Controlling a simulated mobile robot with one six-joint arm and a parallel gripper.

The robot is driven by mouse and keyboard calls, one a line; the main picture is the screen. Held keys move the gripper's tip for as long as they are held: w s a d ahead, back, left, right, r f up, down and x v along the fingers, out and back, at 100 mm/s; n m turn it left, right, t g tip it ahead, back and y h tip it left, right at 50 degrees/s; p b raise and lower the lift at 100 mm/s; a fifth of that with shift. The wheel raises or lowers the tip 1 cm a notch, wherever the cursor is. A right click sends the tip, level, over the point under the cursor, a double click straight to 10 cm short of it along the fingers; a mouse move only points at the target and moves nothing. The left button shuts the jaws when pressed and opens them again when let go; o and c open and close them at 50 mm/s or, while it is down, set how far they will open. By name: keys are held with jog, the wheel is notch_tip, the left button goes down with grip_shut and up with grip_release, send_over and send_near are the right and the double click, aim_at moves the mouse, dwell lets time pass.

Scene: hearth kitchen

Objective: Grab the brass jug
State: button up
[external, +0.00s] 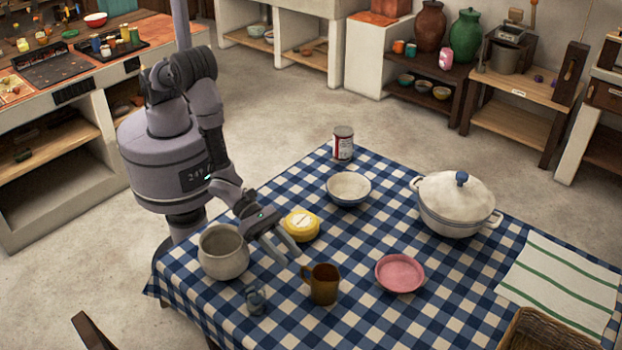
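A brown, brass-coloured jug (324,285) stands upright on the checked tablecloth near the front middle of the table. Its handle is on its left side. My gripper (284,248) is just behind and to the left of the jug, apart from it and low over the cloth. Its two fingers point toward the front right, are spread, and hold nothing that I can see.
A grey pot (223,253) stands close left of my gripper, a yellow lidded tub (300,226) close right. A small grey-blue item (256,300) is front left of the jug. A pink dish (400,273), white bowl (349,189) and lidded pot (456,206) stand farther right.

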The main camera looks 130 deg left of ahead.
aim_at(302, 267)
jog(key=x, duration=0.1)
jog(key=b+x, duration=0.1)
jog(key=x, duration=0.2)
jog(key=shift+w+a+b, duration=0.3)
jog(key=shift+w+a, duration=0.05)
jog(key=shift+w, duration=0.05)
grip_shut()
jog(key=shift+r, duration=0.1)
dwell(0.8)
